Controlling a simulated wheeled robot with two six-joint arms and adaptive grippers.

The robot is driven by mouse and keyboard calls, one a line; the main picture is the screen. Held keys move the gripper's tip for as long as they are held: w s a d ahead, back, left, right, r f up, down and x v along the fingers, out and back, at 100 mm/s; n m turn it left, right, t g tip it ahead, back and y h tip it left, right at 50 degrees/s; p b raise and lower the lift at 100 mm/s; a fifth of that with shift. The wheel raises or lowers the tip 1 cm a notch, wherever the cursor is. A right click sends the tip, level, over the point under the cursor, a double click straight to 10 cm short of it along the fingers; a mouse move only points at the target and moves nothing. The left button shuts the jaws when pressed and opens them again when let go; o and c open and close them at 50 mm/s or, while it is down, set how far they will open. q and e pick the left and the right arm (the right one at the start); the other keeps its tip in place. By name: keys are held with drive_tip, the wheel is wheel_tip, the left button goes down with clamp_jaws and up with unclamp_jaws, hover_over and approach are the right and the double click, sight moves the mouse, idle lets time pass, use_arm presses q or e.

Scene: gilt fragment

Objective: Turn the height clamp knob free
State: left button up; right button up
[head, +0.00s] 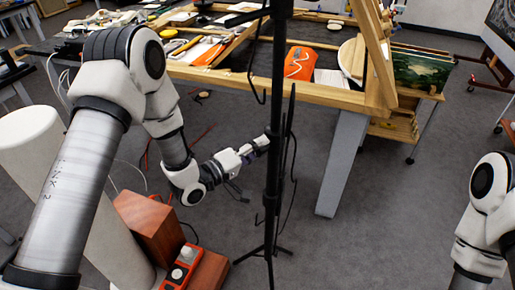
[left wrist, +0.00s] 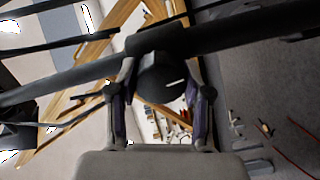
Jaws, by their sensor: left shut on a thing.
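The height clamp knob (left wrist: 160,78) is a dark round knob with a white mark line, seen in the left wrist view. It sits on a black stand, whose pole (head: 277,95) rises through the head view. My left gripper (head: 264,142) reaches the pole from the left. In the left wrist view its two fingers (left wrist: 159,92) lie on either side of the knob and are shut on it. In the head view the knob is hidden or too small to tell. My right gripper is not in view; only part of the right arm shows.
A wooden table (head: 290,92) with tools and an orange item (head: 300,63) stands behind the pole. A wooden box (head: 150,228) and an orange device (head: 182,268) are at lower left. The stand's feet (head: 265,252) spread on grey floor. Open floor lies to the right.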

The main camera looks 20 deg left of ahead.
use_arm(q)
drive_tip(key=n, duration=0.5)
drive_tip(key=shift+a+n, duration=0.1)
drive_tip(key=shift+n, duration=0.2)
idle(0.4)
drive_tip(key=o, duration=1.2)
drive_tip(key=shift+c, duration=0.2)
drive_tip(key=v, duration=1.2)
drive_tip(key=shift+w+a, duration=0.1)
drive_tip(key=shift+a, duration=0.05)
